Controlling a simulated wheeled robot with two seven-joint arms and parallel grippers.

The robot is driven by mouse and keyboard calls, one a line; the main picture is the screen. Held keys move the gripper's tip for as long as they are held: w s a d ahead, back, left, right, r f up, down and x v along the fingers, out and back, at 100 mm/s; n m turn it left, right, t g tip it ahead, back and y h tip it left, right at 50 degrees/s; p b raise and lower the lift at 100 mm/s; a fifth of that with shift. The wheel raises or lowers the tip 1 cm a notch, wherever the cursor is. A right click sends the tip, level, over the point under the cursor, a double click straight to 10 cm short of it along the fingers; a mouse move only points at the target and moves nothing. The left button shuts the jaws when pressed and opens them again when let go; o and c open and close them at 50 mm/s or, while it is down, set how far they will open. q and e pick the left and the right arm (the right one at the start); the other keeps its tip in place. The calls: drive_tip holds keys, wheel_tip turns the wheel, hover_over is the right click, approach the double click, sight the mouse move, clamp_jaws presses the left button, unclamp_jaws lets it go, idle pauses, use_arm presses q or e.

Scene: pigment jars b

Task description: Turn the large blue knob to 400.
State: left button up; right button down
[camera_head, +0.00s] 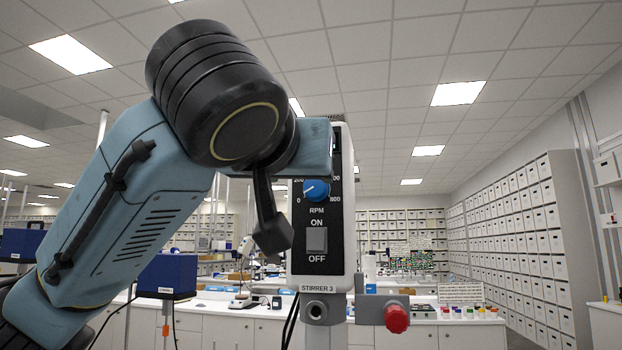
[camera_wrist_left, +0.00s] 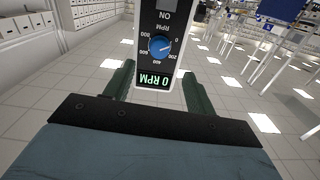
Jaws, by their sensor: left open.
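The large blue knob (camera_head: 316,190) sits on the black front panel of the upright stirrer (camera_head: 341,235), above its ON/OFF switch. My left arm hides the panel's upper left, and my left gripper's fingers are hidden in the head view. My right gripper is not in view.
A red knob (camera_head: 397,318) sticks out on a clamp below the stirrer. A bench (camera_head: 420,335) with small coloured jars lies behind, and blue boxes (camera_head: 167,275) stand to the left. The space right of the stirrer looks clear.

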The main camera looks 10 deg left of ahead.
sight(314, 188)
use_arm(q)
drive_tip(key=w+p, duration=0.2)
drive_tip(key=w, duration=0.7)
drive_tip(key=shift+s, duration=0.1)
drive_tip(key=c, duration=1)
